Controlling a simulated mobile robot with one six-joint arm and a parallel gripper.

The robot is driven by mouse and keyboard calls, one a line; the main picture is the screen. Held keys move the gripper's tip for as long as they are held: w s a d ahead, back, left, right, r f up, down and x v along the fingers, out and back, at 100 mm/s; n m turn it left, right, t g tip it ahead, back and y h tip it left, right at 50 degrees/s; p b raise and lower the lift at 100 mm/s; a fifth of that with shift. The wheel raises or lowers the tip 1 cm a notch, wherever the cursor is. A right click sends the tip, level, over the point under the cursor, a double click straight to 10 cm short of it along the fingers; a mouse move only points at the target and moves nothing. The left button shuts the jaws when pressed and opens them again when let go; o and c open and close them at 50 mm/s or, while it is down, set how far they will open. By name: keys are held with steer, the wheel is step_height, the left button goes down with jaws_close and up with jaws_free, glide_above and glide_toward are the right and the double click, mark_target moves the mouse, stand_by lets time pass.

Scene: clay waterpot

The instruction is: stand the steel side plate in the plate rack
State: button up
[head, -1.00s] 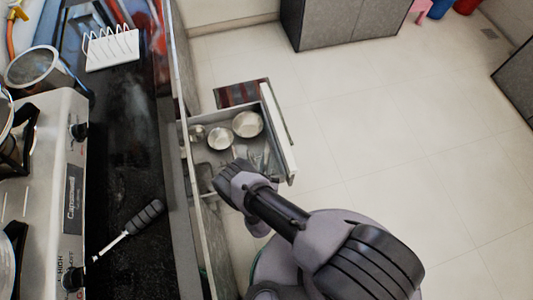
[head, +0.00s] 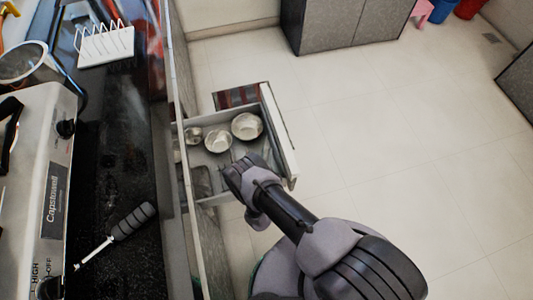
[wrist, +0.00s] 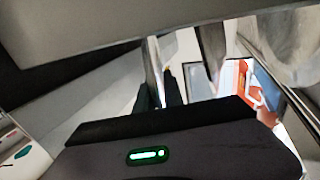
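The plate rack (head: 106,46) is a white wire rack on a white base, standing on the dark counter at the upper left of the head view. Several round steel dishes lie in the open drawer, including a larger one (head: 246,126) and a smaller one (head: 218,141). I cannot tell whether one of them is the side plate. My gripper (head: 232,172) is over the near part of the drawer, below these dishes in the picture. In the wrist view its dark fingertips (wrist: 158,93) stand close together with a thin pale strip between them; I cannot tell what it is.
The drawer (head: 279,130) is pulled out from the counter. A screwdriver-like tool with a black handle (head: 133,220) lies on the counter beside the stove (head: 45,185). A mesh strainer (head: 25,62) is near the rack. The tiled floor (head: 400,150) to the right is clear.

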steer(key=o, duration=0.3)
steer(key=shift+r, duration=0.1)
